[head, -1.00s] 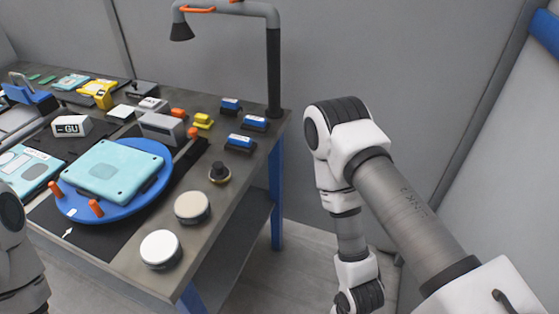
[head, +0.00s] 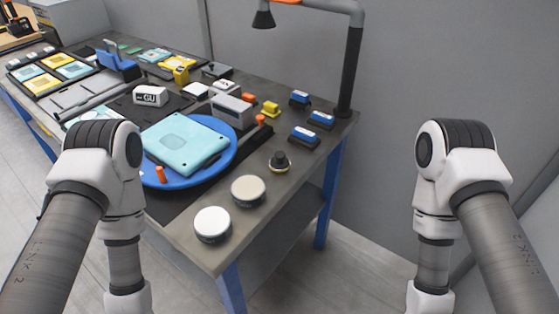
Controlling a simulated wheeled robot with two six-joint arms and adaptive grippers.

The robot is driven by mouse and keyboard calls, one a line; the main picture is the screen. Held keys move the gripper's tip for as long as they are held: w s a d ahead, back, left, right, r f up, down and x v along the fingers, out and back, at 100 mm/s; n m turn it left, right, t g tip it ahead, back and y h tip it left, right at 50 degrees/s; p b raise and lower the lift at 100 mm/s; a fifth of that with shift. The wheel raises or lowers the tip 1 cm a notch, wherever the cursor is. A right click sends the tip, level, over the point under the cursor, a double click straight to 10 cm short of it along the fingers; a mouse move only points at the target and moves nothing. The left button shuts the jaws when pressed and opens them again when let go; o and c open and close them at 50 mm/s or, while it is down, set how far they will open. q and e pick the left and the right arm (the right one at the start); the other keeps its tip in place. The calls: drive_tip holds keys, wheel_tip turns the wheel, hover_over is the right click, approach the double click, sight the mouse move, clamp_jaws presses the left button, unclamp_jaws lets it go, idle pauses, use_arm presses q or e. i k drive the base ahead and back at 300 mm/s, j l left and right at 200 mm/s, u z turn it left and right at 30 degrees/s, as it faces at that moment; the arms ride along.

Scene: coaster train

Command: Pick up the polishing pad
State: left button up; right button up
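Two round, thick discs lie near the front right edge of the workbench in the head view: a white disc (head: 212,224) and a beige disc (head: 248,190). A small round piece with a dark knob (head: 279,161) stands behind them. I cannot tell for sure which of these is the polishing pad. Both my arms hang down, one on each side of the picture, and their grippers are below the frame. Nothing is seen touching the discs.
A blue turntable (head: 225,160) holds a light teal panel (head: 186,143) with orange pegs around it. Blue-topped blocks (head: 305,137), a yellow piece (head: 270,108) and a grey box (head: 233,109) stand nearby. A lamp post (head: 350,70) rises at the bench (head: 262,228) corner. Floor to the right is clear.

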sight(278, 163)
drive_tip(key=i+l+u, duration=0.25)
drive_tip(key=u, duration=0.15)
drive_tip(key=i+l+u, duration=0.2)
drive_tip(key=l+u, duration=0.15)
drive_tip(key=l, duration=0.15)
